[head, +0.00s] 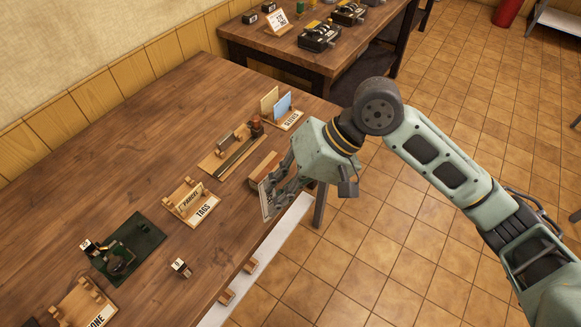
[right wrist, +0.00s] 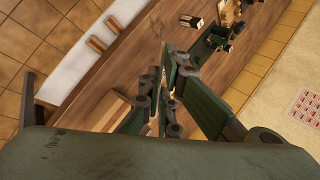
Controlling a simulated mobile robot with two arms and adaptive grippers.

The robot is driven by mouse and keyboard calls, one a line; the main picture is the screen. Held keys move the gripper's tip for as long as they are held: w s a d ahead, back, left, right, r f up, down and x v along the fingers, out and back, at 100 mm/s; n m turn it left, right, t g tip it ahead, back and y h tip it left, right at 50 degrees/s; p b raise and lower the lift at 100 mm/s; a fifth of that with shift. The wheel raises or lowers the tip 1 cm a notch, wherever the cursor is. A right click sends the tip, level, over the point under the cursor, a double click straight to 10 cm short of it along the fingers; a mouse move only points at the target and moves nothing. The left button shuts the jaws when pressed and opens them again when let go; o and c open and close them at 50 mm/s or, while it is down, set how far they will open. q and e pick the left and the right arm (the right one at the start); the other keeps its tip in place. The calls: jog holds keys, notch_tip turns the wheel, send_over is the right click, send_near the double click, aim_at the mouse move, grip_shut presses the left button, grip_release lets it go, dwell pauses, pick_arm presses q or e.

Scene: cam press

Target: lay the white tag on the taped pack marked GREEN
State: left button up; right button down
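My right gripper (head: 268,196) hangs over the table's front edge, pointing down. It also shows in the right wrist view (right wrist: 166,72), its fingertips close together; I cannot tell whether a thin tag is between them. The wooden TAGS stand (head: 204,211) holds a tan lettered card (head: 189,199); no white tag shows clearly. A small block with a pale marked face (head: 181,267) stands near the front edge. It also shows in the right wrist view (right wrist: 190,22). I cannot read GREEN on either. My left gripper is out of view.
A brown block (head: 264,167) lies beside my right gripper. Behind are a wooden fixture (head: 222,160) and a stand with upright cards (head: 290,121). A black device (head: 119,262) is on the mat. A wooden stand (head: 84,303) is at lower left. A white ledge (head: 270,243) runs along the front.

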aim_at(261, 189)
jog(key=w+a+y, duration=0.1)
jog(key=w+a+m+y, duration=0.1)
jog(key=w+a+t+y+b, duration=0.1)
jog(key=y, duration=0.1)
jog(key=shift+w+a+f+m, duration=0.2)
jog(key=shift+a+f+m, duration=0.15)
jog(key=shift+m, duration=0.05)
jog(key=w+d+f+m+t+y+b, duration=0.1)
jog(key=w+f+m+t, duration=0.1)
jog(key=w+f+t, duration=0.1)
jog(key=w+d+f+m+t+y+b, duration=0.1)
jog(key=w+d+f+m+t+b, duration=0.1)
jog(key=w+f+m+t, duration=0.1)
jog(key=w+d+f+m+t+y+b, duration=0.1)
jog(key=w+f+m+t+b, duration=0.1)
jog(key=f+t, duration=0.3)
jog(key=shift+w+d+f, duration=0.2)
jog(key=shift+w+f, duration=0.05)
jog(key=shift+w, duration=0.2)
jog(key=shift+w+d+f, duration=0.15)
jog(key=shift+w+f, duration=0.05)
jog(key=shift+w, duration=0.2)
jog(key=shift+f+b, duration=0.75)
jog(key=shift+b, duration=0.05)
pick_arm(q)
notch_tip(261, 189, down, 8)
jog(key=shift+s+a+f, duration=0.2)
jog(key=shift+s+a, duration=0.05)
